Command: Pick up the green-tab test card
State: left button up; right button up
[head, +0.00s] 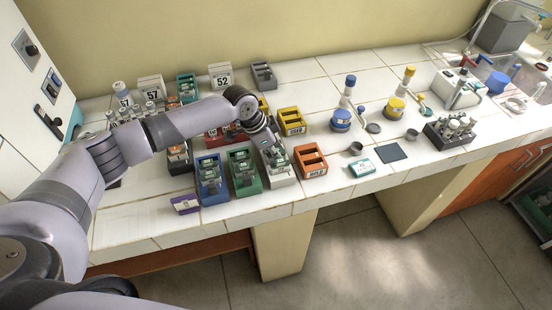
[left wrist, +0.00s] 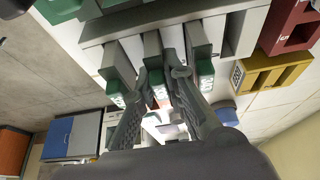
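My left gripper (head: 272,143) reaches down over a grey rack (head: 284,183) near the front of the counter. In the left wrist view the left gripper (left wrist: 167,75) has its fingertips among grey cards with green ends in that rack. One green-tab test card (left wrist: 117,72) stands left of the fingers, one (left wrist: 200,50) to the right. My right gripper is not in view.
A green rack (head: 244,172) and a blue rack (head: 211,182) stand to the left, an orange rack (head: 311,160) to the right. A yellow rack (head: 292,121) is behind. A green-and-white box (head: 361,168) and a dark mat (head: 391,152) lie further right.

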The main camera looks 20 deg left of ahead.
pick_arm(q)
grip_shut()
jog(key=shift+r, duration=0.1)
